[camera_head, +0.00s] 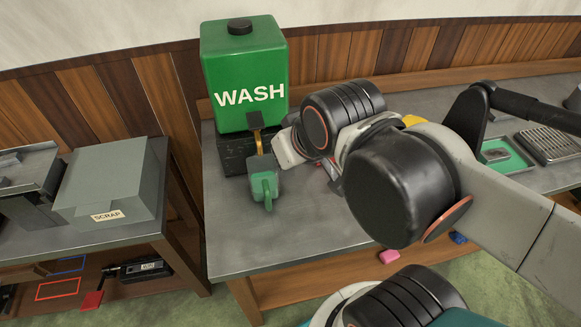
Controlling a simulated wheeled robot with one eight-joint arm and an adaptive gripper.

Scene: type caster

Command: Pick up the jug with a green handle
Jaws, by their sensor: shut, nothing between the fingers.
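The jug (265,184) is small and grey-green, with a green handle facing me. It stands upright on the grey bench top, just in front of the black stand of the green WASH tank (244,75), below its brass tap (260,143). My arm reaches in from the right, and its wrist is just right of the tap. My gripper (336,184) is mostly hidden behind my arm; only a small dark part shows, to the right of the jug and apart from it. It holds nothing that I can see.
A grey SCRAP box (107,180) stands on a separate bench at left, across a gap. A green tray (504,156) and a metal grate (549,146) lie at far right. The bench (245,245) is clear in front of the jug.

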